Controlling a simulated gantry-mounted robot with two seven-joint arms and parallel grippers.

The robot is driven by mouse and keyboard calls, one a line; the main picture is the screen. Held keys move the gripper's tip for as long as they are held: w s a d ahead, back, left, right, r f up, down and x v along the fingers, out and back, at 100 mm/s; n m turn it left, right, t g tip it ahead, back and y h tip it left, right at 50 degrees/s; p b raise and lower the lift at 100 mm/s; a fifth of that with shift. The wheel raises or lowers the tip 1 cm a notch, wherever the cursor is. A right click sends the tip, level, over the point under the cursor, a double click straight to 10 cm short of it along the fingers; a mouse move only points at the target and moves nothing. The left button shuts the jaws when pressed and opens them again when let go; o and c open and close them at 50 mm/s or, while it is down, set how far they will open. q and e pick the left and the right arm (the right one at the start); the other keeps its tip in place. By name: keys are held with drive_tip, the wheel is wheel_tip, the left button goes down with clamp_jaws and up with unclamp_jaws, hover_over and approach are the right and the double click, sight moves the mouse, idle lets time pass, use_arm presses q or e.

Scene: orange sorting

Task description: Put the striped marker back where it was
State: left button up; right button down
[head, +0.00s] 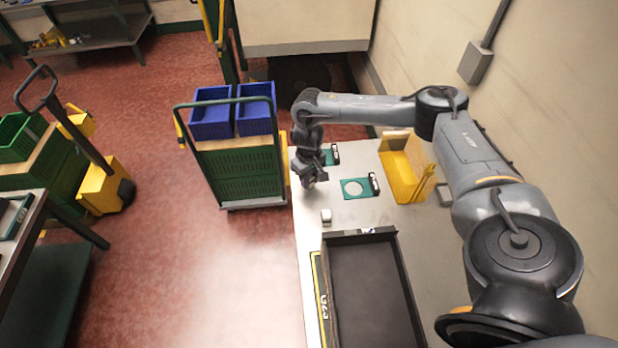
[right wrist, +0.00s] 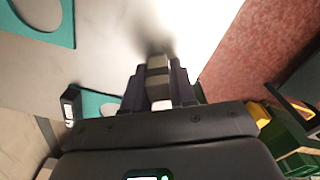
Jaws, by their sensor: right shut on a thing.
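My right gripper (head: 309,184) is over the left edge of the pale table, left of a green mat with a pale round spot (head: 357,188). In the right wrist view the jaws (right wrist: 158,88) are shut on a small grey and whitish block (right wrist: 158,68). Its stripes cannot be made out clearly, so I cannot tell for sure that it is the striped marker. A dark blurred shadow lies just beyond it on the table. My left gripper is not in view.
A second green mat (head: 329,158) is partly behind my right gripper. Small black devices (head: 374,184) stand beside the mats. A yellow holder (head: 404,172) is at the right. A dark tray (head: 361,239) fills the near table. A green trolley (head: 240,172) with blue bins stands left.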

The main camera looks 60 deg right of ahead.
drive_tip(key=shift+c, duration=2.2)
unclamp_jaws()
drive_tip(key=shift+r, duration=0.15)
drive_tip(key=shift+r+p, duration=1.6)
drive_tip(key=shift+p, duration=0.45)
wheel_tip(320, 180, up, 3)
drive_tip(key=p, duration=0.4)
drive_tip(key=shift+r, duration=0.15)
drive_tip(key=shift+r+p, duration=0.6)
drive_tip(key=shift+p, duration=0.15)
